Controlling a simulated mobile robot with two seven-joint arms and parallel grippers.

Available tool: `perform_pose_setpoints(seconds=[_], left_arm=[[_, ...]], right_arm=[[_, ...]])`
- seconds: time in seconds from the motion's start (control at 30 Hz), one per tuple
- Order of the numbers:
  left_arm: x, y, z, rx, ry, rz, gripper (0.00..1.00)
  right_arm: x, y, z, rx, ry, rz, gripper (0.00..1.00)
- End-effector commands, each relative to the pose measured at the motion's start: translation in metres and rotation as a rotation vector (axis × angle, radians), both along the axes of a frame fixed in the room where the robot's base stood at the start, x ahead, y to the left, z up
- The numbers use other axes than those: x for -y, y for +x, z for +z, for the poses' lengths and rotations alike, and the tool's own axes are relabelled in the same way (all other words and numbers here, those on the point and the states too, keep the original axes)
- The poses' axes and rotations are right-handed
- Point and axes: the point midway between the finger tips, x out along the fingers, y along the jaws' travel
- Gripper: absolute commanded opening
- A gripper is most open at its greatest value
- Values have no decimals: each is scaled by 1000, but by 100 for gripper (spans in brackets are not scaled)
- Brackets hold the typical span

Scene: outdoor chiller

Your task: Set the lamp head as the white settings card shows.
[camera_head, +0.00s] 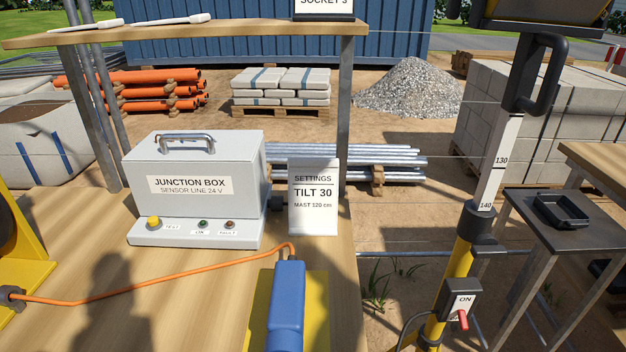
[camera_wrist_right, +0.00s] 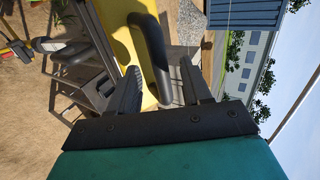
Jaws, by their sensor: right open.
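The white settings card (camera_head: 313,215) stands by the junction box in the head view; it reads "TILT 30" and "MAST 120 cm". The yellow lamp head (camera_head: 555,10) is cut off at the top right, with a black handle (camera_head: 548,85) hanging from it. Below it, the mast's white scale (camera_head: 496,165) shows 130, and 140 just above the black collar (camera_head: 481,222). In the right wrist view my right gripper (camera_wrist_right: 162,72) is open, with the lamp's black handle (camera_wrist_right: 152,50) between its fingers; contact is unclear. The yellow lamp head (camera_wrist_right: 115,25) is behind. No tilt reading is legible. My left gripper is not in view.
The junction box (camera_head: 195,175) stands on the wooden bench (camera_head: 170,285). An orange cable (camera_head: 150,290) runs to a blue connector (camera_head: 287,300). A switch box (camera_head: 460,302) marked ON, with a red lever, is on the mast. A black tray (camera_head: 563,210) sits on a stand at right.

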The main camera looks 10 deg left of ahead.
Motion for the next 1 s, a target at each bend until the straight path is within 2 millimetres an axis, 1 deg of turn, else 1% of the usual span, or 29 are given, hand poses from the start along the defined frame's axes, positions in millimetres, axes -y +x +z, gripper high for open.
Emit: perform_pose_setpoints(seconds=[0.03,0.3,0.57,0.67,1.0], left_arm=[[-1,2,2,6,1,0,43],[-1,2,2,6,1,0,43],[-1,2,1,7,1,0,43],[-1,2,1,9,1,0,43],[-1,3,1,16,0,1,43]], right_arm=[[0,0,0,0,0,0,50],[0,0,0,-1,-1,1,74],[0,-2,1,0,-1,1,74],[1,-10,6,2,0,0,74],[6,-45,26,1,-1,0,74]])
